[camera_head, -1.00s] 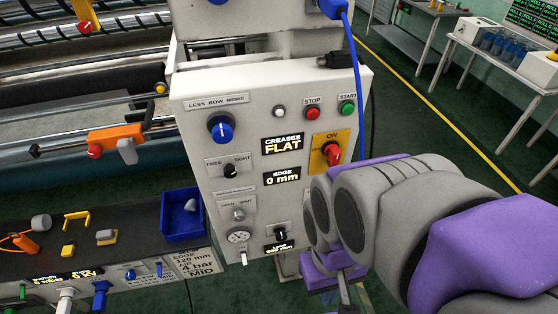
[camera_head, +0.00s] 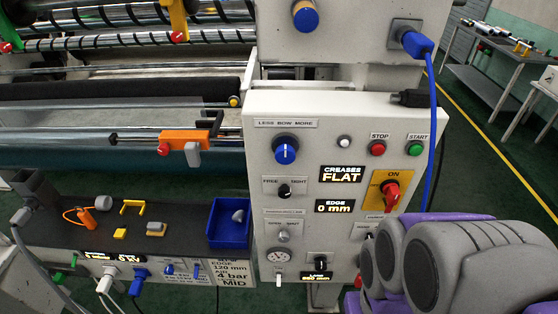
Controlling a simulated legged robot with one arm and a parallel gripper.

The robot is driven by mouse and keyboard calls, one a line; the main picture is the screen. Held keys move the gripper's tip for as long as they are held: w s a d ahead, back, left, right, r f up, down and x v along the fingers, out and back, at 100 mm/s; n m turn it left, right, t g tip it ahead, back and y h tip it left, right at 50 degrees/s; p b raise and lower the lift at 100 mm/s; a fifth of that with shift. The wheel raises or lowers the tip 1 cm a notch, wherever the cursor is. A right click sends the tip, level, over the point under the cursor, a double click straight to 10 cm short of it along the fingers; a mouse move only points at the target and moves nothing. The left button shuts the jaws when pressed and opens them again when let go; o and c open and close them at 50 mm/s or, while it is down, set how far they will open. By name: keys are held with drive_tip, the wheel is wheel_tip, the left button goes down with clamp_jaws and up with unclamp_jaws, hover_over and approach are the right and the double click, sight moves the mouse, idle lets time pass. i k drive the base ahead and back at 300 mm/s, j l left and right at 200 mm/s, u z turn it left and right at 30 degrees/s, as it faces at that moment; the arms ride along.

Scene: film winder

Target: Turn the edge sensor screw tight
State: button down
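An orange block (camera_head: 185,139) sits on the horizontal rail left of the control panel. It has a red knob (camera_head: 163,149) on its left end and a small grey piece (camera_head: 192,155) hanging from its right part; this looks like the edge sensor mount and its screw, though no label on it shows. The EDGE display (camera_head: 334,206) on the panel reads 0 mm. My arm, grey and purple, fills the lower right in front of the panel. My gripper's fingers do not show, and the red knob stands well apart from my visible arm.
The control panel (camera_head: 258,160) stands between the rail and my arm. A dark bench top (camera_head: 175,205) holds a blue tray (camera_head: 228,238) and small loose parts. A blue cable (camera_head: 433,130) hangs at the panel's right.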

sight(163, 149)
drive_tip(key=u, duration=1.3)
drive_tip(key=k+j+z, duration=0.1)
drive_tip(key=k+j, duration=0.05)
drive_tip(key=k, duration=0.1)
